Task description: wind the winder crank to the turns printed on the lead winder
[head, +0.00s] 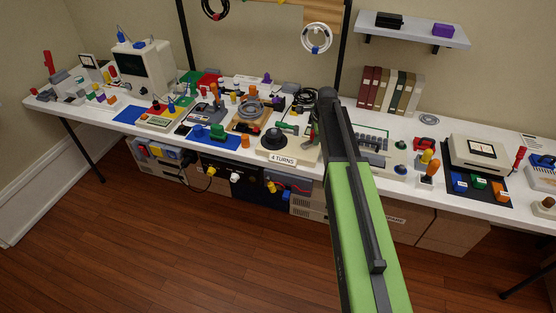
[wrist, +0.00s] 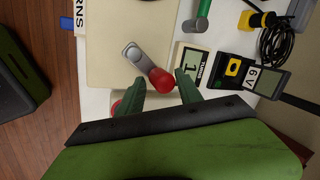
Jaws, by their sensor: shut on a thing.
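The lead winder (head: 300,157) is a cream box with a dark round reel on top, on the bench's front edge. Its front label (head: 283,160) reads "4 TURNS"; part of a label ending in "RNS" shows in the wrist view (wrist: 82,14). In the wrist view the winder crank is a grey arm (wrist: 136,56) with a red knob (wrist: 162,80). My gripper (wrist: 160,79) is shut on the knob, with one green finger on either side. A small counter (wrist: 192,61) beside it shows "1" and "TURNS".
The bench (head: 410,193) is crowded on both sides. Boxes stand under it; the wooden floor (head: 190,260) in front is clear.

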